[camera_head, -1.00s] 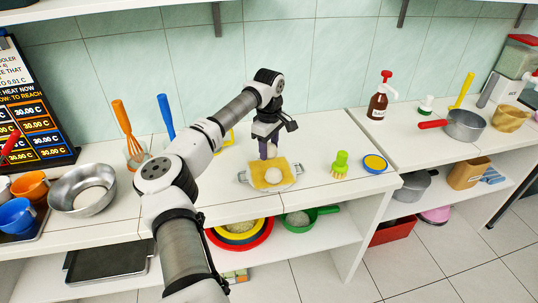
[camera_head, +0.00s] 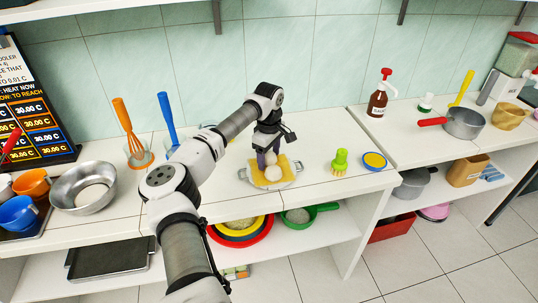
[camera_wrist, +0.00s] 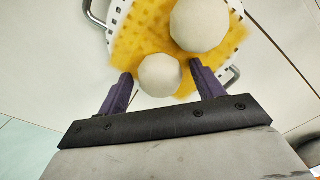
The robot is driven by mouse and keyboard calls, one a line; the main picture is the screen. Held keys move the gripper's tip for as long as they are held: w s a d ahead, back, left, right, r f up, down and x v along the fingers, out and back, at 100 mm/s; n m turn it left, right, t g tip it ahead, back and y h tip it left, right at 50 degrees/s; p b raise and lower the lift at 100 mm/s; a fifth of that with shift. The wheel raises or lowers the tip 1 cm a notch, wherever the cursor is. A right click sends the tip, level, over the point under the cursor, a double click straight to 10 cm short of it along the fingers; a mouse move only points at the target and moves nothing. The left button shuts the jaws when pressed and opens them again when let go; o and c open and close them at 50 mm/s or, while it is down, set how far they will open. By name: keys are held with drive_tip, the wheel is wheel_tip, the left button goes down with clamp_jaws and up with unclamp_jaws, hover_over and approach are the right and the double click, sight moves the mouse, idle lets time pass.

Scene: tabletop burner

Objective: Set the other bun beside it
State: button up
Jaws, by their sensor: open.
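Two pale round buns lie on a yellow cloth (camera_wrist: 143,35) in a white perforated steamer tray (camera_head: 244,175) with metal handles. One bun (camera_wrist: 160,75) sits between the fingers of my gripper (camera_wrist: 163,86). It also shows in the head view (camera_head: 270,158), partly hidden by the fingers. The other bun (camera_wrist: 200,25) is right beside it, touching or nearly so, and in the head view (camera_head: 273,173) it is nearer the counter's front. My gripper is open, its purple fingers apart on either side of the first bun, pointing down at the cloth.
A metal bowl (camera_head: 68,188) with something pale inside stands at the left, with an orange whisk (camera_head: 130,135) behind it. A green brush (camera_head: 339,163) and a blue-rimmed yellow disc (camera_head: 374,161) are right of the tray. Bare counter lies between tray and brush.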

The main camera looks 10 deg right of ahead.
sight(269, 153)
wheel_tip(269, 153, up, 12)
drive_tip(key=b, duration=0.3)
drive_tip(key=shift+r, duration=0.15)
